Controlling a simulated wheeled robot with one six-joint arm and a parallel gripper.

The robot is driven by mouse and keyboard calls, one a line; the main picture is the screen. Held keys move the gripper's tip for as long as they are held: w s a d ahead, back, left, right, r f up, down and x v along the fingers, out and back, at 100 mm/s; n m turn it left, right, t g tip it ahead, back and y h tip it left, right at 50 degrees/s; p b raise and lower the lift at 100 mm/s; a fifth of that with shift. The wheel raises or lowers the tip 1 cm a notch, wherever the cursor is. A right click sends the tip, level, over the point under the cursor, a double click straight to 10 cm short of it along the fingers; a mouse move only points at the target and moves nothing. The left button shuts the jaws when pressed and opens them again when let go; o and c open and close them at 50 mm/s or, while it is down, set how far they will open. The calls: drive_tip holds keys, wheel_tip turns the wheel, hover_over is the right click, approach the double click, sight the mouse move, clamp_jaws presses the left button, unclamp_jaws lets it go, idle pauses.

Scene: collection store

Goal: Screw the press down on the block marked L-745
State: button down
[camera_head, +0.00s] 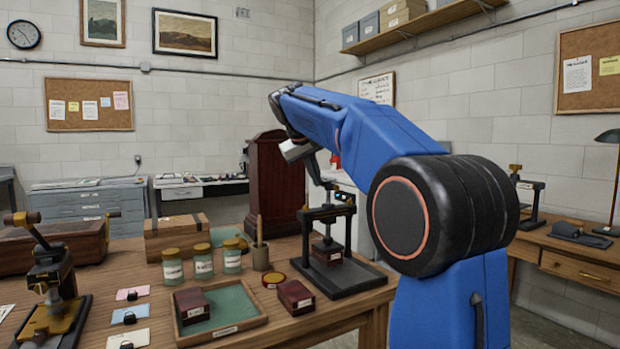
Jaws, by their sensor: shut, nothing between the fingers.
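A black screw press (352,277) stands at the right of the wooden table. A dark red block (328,250) with a pale label sits under its plate. Another dark red block (191,306) lies in a green-lined tray (250,322), and a third dark red block (296,297) lies on the table between tray and press. The labels are too small to read, so I cannot tell which is L-745. My gripper (318,178) is shut and empty, pointing down just above the press's top. Whether it touches the press I cannot tell. My blue arm reaches in from the right.
Several lidded jars (203,261), a pot with a wooden handle (261,258) and a round tin (273,280) stand left of the press. A brass and black device (52,290) stands at far left. A dark wooden case (274,185) rises behind the press.

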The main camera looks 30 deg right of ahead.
drive_tip(key=shift+w, duration=0.1)
idle(0.3)
drive_tip(key=m, duration=0.1)
drive_tip(key=w+d+m+g, duration=0.1)
drive_tip(key=shift+d+m+g+h, duration=0.2)
drive_tip(key=shift+m+g+h, duration=0.1)
drive_tip(key=shift+m+h, duration=0.1)
